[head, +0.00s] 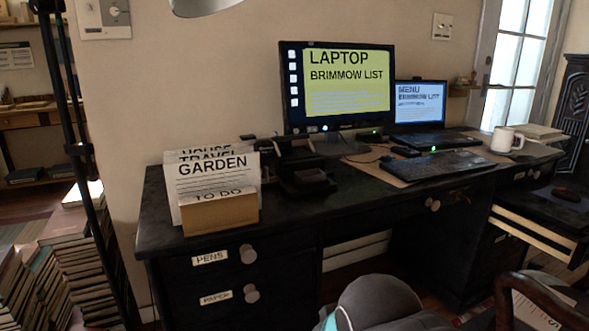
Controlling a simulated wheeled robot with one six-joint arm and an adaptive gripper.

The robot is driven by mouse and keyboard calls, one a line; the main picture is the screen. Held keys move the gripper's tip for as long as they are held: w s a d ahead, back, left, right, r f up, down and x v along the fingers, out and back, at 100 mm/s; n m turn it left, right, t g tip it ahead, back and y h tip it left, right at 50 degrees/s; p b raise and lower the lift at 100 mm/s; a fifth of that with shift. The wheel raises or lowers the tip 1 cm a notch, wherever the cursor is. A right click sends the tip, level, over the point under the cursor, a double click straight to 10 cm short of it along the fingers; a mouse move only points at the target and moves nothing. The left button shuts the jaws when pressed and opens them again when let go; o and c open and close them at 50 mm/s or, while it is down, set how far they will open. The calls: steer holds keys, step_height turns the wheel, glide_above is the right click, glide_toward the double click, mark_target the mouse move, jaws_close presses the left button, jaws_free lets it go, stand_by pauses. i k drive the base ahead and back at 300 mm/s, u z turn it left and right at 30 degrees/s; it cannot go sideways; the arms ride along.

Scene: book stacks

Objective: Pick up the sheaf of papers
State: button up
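Several white paper sheets (214,180) stand upright in a tan holder (222,214) at the left end of the black desk (280,226). The front sheet reads "GARDEN" at its top and "TO DO" near the holder's rim. Sheets behind it show "TRAVEL" and part of "HOUSE". The holder hides their lower edges. This is the only clear group of loose papers on the desk. My gripper is not in view. A rounded grey part with a teal edge at the bottom middle seems to be my arm.
A black desktop device (305,178) stands close right of the papers. A monitor (338,88), laptop (420,105), keyboard (443,163) and white mug (506,139) fill the desk's right. An open drawer (528,236) juts out at right. Book piles (78,245) stand left.

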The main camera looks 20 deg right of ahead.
mark_target(204, 175)
steer(key=z, duration=3.55)
steer(key=k, duration=1.45)
steer(key=u, duration=2.05)
